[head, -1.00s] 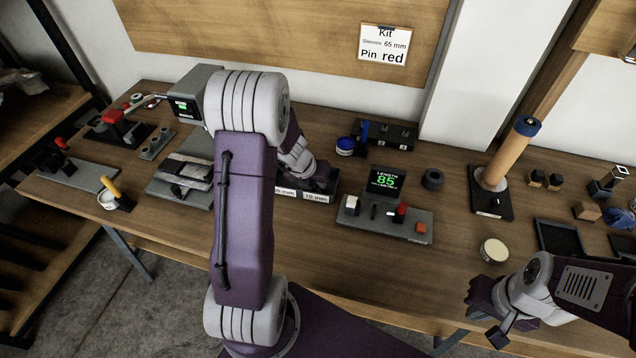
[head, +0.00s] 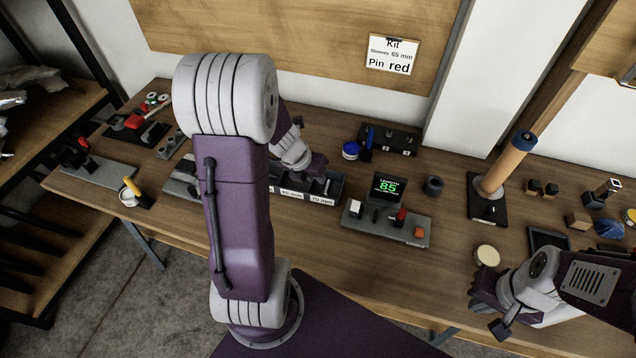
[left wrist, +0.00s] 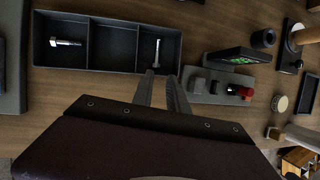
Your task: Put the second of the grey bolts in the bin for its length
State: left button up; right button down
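The dark three-compartment bin tray (left wrist: 112,68) shows whole in the left wrist view. One grey bolt (left wrist: 68,43) lies in its left compartment. Another grey bolt (left wrist: 157,52) is in the right compartment, which bears the 70 mm label (head: 322,199) in the head view. The middle compartment looks empty. My left gripper (left wrist: 160,77) is at the near edge of the right compartment, its fingers apart, just short of that bolt. I see no bolt between the fingers. My right gripper (head: 484,302) hangs at the table's front right; its fingers are not clear.
A length gauge (head: 388,220) reading 85 stands right of the tray. A post with an orange cylinder (head: 508,165), a round tin (head: 487,255) and small blocks (head: 578,220) are further right. The front table strip is mostly clear.

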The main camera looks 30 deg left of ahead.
pick_arm(q)
jog(key=s+d+n+g, duration=0.1)
jog(key=s+d+n, duration=0.4)
jog(key=n, duration=1.2)
jog(key=s+d+n+g, duration=0.2)
jog(key=s+d+n, duration=0.4)
jog(key=n, duration=1.1)
jog(key=shift+s+r+g+y, duration=0.25)
jog(key=shift+g+y, duration=0.05)
jog(key=shift+y, duration=0.1)
